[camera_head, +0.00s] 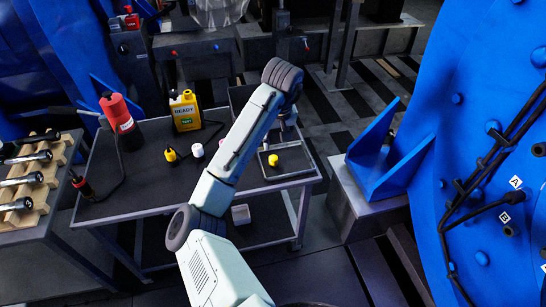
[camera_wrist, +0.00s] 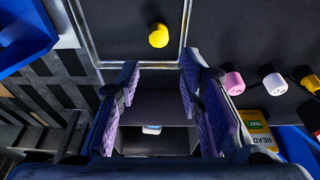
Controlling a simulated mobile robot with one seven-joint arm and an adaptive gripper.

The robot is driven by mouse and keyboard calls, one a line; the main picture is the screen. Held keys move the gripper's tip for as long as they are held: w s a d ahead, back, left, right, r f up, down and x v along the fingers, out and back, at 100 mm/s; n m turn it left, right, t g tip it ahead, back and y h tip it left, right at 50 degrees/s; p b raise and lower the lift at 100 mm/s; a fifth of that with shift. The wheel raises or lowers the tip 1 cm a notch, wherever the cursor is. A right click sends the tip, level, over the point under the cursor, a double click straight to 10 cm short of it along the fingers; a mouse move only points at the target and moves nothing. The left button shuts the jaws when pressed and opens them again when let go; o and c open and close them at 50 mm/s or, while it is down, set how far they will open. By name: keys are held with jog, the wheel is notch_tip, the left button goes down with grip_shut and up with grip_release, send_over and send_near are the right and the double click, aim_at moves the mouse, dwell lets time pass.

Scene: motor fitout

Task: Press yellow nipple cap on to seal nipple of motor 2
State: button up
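A small yellow cap (camera_head: 273,160) stands in the metal-rimmed tray section at the right end of the dark table. It also shows in the wrist view (camera_wrist: 158,36), beyond my fingertips and apart from them. My gripper (camera_wrist: 159,62) is open, its purple pads wide apart with nothing between them. In the head view the gripper is mostly hidden behind my arm, near the tray. A large blue motor housing (camera_head: 450,130) stands at the right, with black pipes and labels A (camera_head: 515,182) and B (camera_head: 505,217). I cannot tell whether it is motor 2.
A yellow-and-black cap (camera_head: 170,154), a white cap (camera_head: 197,150) and a pink cap (camera_wrist: 234,82) stand on the table (camera_head: 135,180). Behind them are a yellow READY container (camera_head: 185,112) and a red bottle (camera_head: 117,112). A wooden rack (camera_head: 35,180) is at left.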

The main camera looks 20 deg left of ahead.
send_over(273, 158)
jog(key=s, duration=0.1)
jog(key=f, duration=0.4)
jog(key=shift+s+d+f, duration=0.15)
jog(key=shift+d+f, duration=0.2)
jog(key=shift+f, duration=0.05)
jog(key=p+x, duration=0.1)
jog(key=x, duration=0.4)
jog(key=shift+d+f, duration=0.15)
jog(key=shift+f, duration=0.25)
jog(key=shift+c, duration=0.3)
jog(key=c, duration=0.5)
jog(key=shift+r, duration=0.1)
